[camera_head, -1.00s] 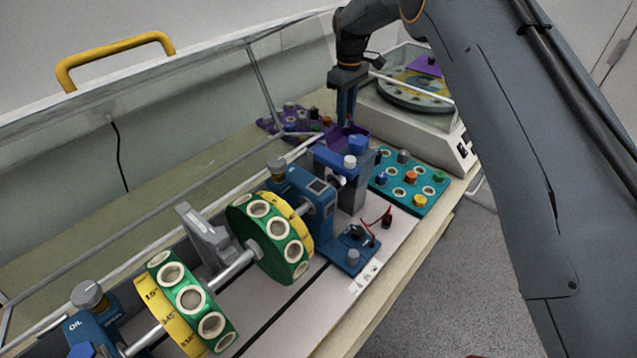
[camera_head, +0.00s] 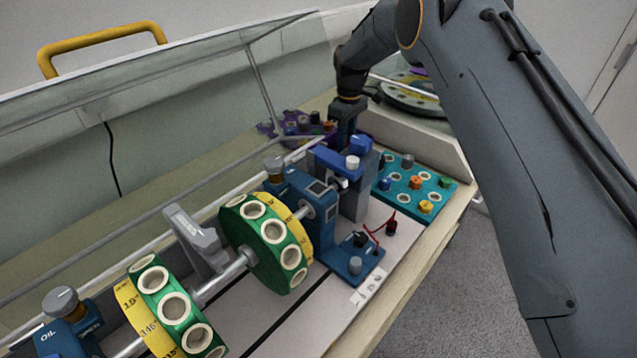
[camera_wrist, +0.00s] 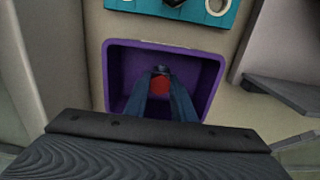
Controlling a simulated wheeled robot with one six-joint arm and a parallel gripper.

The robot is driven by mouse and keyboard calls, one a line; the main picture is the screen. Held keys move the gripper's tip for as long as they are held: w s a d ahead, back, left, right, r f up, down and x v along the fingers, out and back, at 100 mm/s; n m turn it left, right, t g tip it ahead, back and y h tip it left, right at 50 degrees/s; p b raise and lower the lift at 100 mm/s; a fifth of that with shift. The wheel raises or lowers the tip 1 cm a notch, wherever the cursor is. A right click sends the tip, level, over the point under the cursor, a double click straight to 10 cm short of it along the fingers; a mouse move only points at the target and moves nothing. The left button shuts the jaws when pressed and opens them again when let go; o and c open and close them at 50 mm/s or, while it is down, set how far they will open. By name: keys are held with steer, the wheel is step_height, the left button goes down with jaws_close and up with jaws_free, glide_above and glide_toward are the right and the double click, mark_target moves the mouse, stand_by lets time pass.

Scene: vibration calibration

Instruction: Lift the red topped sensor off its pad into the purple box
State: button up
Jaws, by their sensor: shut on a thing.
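The purple box (camera_wrist: 209,75) lies under my gripper in the wrist view. My gripper (camera_wrist: 160,92) points down into it, fingers inside the rim as seen from above. The fingers are shut on the red topped sensor (camera_wrist: 160,83), whose red top shows between them. I cannot tell whether the sensor touches the box floor. In the head view my gripper (camera_head: 346,128) is low behind the blue clamp unit, its fingertips, the sensor and most of the box hidden.
A teal block (camera_head: 394,186) with coloured knobs and pale rings stands right of the blue clamp unit (camera_head: 357,185). A purple rack (camera_head: 290,124) with several knobs lies left of my gripper. Green wheels (camera_head: 265,245) on a shaft fill the front.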

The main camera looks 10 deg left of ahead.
steer(key=shift+f, duration=0.45)
stand_by(0.6)
steer(key=o, duration=1.1)
steer(key=shift+o, duration=0.2)
steer(key=shift+r, duration=0.1)
steer(key=shift+r, duration=2.45)
